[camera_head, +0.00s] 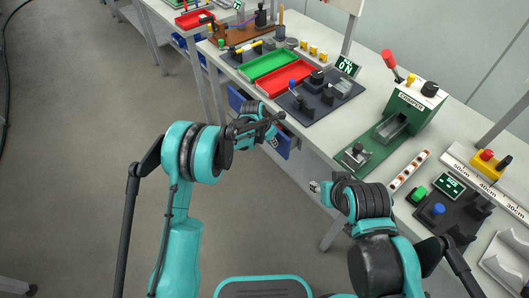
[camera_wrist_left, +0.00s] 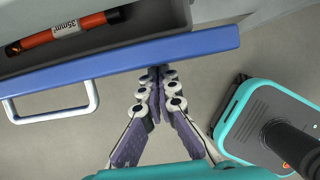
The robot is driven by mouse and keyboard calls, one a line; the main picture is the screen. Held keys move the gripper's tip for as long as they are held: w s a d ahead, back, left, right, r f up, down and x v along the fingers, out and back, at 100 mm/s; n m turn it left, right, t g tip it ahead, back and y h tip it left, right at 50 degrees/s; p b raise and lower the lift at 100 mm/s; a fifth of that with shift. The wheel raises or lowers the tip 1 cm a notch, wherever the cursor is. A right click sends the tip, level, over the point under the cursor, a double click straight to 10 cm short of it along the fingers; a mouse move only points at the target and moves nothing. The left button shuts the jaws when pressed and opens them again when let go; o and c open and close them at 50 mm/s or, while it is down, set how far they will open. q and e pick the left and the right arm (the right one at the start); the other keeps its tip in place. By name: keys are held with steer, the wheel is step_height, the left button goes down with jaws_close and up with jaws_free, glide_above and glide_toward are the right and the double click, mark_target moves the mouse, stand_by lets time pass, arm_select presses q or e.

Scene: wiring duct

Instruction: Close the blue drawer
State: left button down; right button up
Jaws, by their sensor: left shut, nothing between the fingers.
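The blue drawer (camera_head: 283,146) sticks out from under the workbench's front edge in the head view. In the left wrist view its blue front panel (camera_wrist_left: 190,51) crosses the picture, with a white handle (camera_wrist_left: 50,103) at the left. Its grey tray is partly visible behind the panel, so it stands open. My left gripper (camera_head: 276,119) is shut and empty. In the left wrist view its fingertips (camera_wrist_left: 161,73) are at the outer side of the front panel, right of the handle; whether they touch it I cannot tell. My right gripper (camera_head: 316,187) is small, its fingers unclear.
An orange tool (camera_wrist_left: 62,34) with a 35mm² label lies in the drawer. The workbench (camera_head: 345,110) carries a green tray (camera_head: 268,64), a red tray (camera_head: 287,75) and a green crimper (camera_head: 410,107).

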arm_select(q)
steer(key=w+d, duration=0.2)
steer(key=d, duration=0.1)
steer(key=w+d, duration=0.1)
steer(key=d, duration=0.1)
steer(key=shift+w, duration=0.3)
steer(key=shift+w+d, duration=0.15)
steer(key=shift+r, duration=0.1)
